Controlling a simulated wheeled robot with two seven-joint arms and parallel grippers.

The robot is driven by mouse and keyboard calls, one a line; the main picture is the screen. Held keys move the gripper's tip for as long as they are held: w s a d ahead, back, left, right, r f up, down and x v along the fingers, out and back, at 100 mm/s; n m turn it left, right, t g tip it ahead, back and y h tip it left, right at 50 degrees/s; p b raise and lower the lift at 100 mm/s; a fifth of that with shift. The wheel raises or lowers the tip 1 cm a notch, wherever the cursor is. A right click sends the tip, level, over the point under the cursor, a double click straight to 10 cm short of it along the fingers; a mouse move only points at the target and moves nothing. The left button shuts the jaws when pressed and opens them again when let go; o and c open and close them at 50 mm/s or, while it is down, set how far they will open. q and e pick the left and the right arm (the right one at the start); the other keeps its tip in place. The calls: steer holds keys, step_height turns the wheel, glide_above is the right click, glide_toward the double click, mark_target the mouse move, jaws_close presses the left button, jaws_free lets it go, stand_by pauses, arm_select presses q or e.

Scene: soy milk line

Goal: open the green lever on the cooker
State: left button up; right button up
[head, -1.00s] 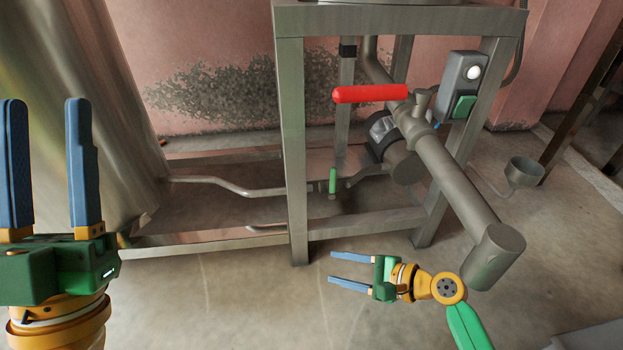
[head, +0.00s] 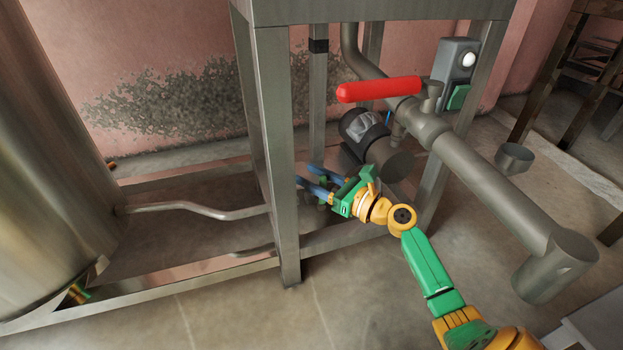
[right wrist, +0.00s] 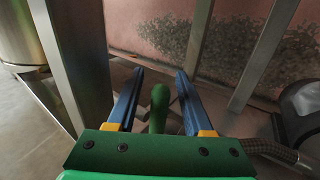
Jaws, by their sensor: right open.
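The upright green lever (right wrist: 159,106) stands between the two blue fingers of my right gripper (right wrist: 161,73) in the right wrist view. The fingers are apart, with a gap visible on each side of the lever. In the head view my right gripper (head: 311,182) reaches in under the metal frame, beside its front leg, and largely hides the lever. Contact with the lever cannot be made out. My left gripper is not in view.
A metal frame leg (head: 275,150) stands just left of my right gripper. A red handle (head: 378,89) and a thick pipe (head: 490,190) are above and to the right. A large metal tank (head: 45,170) stands at left, with a small green fitting (head: 80,292) at its foot.

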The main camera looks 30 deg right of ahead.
jaws_close()
stand_by(1.3)
